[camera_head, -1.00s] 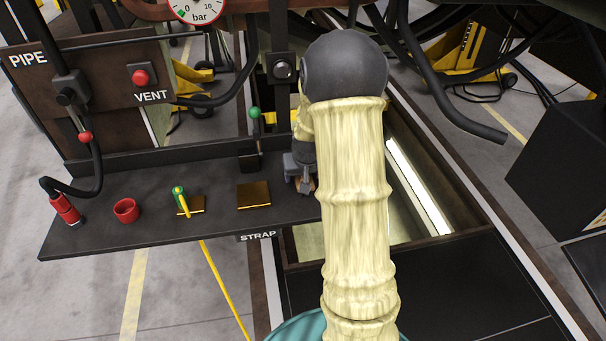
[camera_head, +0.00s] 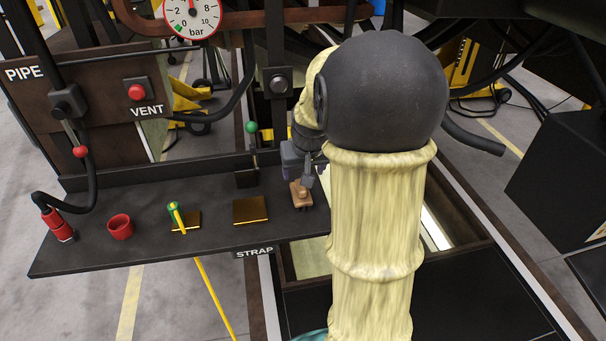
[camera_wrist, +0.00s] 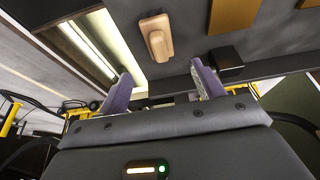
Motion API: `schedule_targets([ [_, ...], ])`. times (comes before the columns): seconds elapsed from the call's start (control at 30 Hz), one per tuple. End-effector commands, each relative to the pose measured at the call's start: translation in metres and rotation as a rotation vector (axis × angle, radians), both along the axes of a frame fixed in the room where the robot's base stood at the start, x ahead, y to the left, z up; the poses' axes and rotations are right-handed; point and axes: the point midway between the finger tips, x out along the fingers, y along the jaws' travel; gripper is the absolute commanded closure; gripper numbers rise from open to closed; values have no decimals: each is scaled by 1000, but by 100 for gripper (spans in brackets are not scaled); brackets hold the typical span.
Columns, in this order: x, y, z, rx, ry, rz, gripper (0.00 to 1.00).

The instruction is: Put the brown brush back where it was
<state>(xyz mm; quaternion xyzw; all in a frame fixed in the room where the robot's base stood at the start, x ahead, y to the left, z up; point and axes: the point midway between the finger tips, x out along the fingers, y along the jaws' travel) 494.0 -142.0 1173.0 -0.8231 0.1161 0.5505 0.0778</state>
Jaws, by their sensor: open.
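The brown brush (camera_head: 301,195) rests on the right end of the black shelf (camera_head: 100,252), right of the gold plates. It also shows in the wrist view (camera_wrist: 156,38), lying on the dark surface beyond my fingertips. My gripper (camera_head: 308,168) is just above and behind the brush in the head view. Its two purple-grey fingers (camera_wrist: 163,80) are spread apart with nothing between them, clear of the brush in the wrist view. My arm hides the shelf's right edge and part of the gripper in the head view.
A gold plate (camera_head: 250,210) lies left of the brush. Further left are a green-yellow tool (camera_head: 176,217) on another plate, a red cup (camera_head: 120,227) and a red hose end (camera_head: 58,226). A lever with a green knob (camera_head: 251,127) stands behind. An open pit lies right of the shelf.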

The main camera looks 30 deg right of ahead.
Motion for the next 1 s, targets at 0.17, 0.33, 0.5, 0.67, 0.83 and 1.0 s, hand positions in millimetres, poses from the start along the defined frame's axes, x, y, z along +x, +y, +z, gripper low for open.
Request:
schedule_targets([
  [0.17,0,0,0,0,0,0,33],
  [0.33,0,0,0,0,0,0,33],
  [0.5,0,1,-1,0,1,2,33],
  [0.67,-18,30,-10,8,26,49,33],
  [0.83,-73,93,-34,19,88,161,33],
  [1.0,-132,135,-56,22,145,258,33],
])
